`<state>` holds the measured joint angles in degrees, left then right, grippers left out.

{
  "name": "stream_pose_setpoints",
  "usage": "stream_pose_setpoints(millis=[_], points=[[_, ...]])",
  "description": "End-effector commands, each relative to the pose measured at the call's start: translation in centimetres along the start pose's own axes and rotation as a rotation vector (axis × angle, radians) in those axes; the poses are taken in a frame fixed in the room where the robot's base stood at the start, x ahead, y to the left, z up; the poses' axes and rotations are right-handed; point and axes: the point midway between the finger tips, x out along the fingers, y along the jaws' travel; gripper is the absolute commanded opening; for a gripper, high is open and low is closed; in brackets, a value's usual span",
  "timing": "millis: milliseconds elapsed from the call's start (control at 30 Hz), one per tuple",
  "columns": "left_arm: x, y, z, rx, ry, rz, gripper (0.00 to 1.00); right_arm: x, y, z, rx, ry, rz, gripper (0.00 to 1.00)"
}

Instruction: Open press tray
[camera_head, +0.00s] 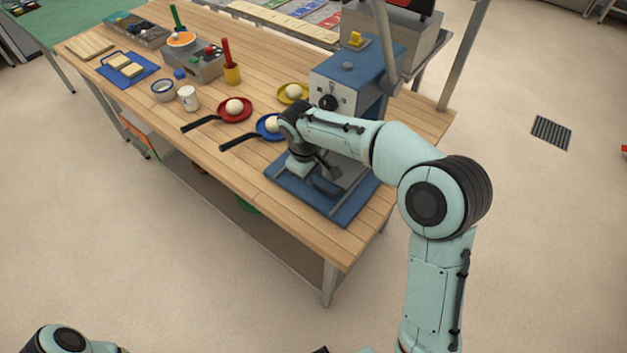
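The blue press (357,72) stands at the right end of the wooden table, with a black knob on its front and a grey lever beside it. Its blue base with the tray (290,192) lies in front, with grey rails and a grey plate. My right arm reaches in over the base from the right. My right gripper (326,168) points down at the middle of the base, close to the grey plate. Its fingers are small and partly hidden, so I cannot tell whether they touch the tray. My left arm shows only at the bottom left; its gripper is not in view.
Pans with pale dough balls, a red one (247,115) and a blue one, lie left of the press, with a yellow plate (303,100) behind. A white jar (188,98) and a bowl (163,91) stand further left.

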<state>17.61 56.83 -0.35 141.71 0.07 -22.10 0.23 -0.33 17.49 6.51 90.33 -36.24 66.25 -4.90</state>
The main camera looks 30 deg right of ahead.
Motion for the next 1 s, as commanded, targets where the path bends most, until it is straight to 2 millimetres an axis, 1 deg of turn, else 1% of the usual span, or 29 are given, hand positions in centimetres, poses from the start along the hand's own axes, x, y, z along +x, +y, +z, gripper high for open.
stream_pose_setpoints(millis=[33,200,333,567,600,633,667,867,1000], points=[[0.2,-0.1,0.1,0.000,-0.001,0.000,0.43,1.0,0.0,0.1,0.000,-0.004,-0.002,0.23],[0.3,-0.1,0.1,0.000,-0.001,0.000,0.43,2.7,0.0,0.0,0.000,-0.001,-0.001,0.23],[0.3,-0.1,0.1,0.000,-0.001,0.000,0.43,3.2,0.0,0.0,0.000,0.000,0.000,0.23],[0.3,-0.1,0.1,0.000,-0.001,0.000,0.43,3.2,0.0,0.0,0.000,0.000,0.000,0.23],[0.3,-0.1,0.1,0.000,-0.001,0.000,0.43,3.2,0.0,0.0,0.000,0.000,0.000,0.17],[0.3,-0.1,0.1,0.000,-0.001,0.000,0.43,3.2,0.0,0.0,0.000,0.000,0.000,0.07],[0.3,-0.1,0.1,0.000,-0.001,0.000,0.43,3.2,0.0,0.0,0.000,0.000,0.000,0.00],[0.3,-0.1,0.1,0.000,-0.001,0.000,0.43,3.2,0.0,0.0,0.000,0.001,0.000,0.00],[0.7,-0.3,0.2,-0.001,-0.003,-0.001,0.43,3.0,-0.9,0.0,-0.002,0.001,0.000,0.00]])
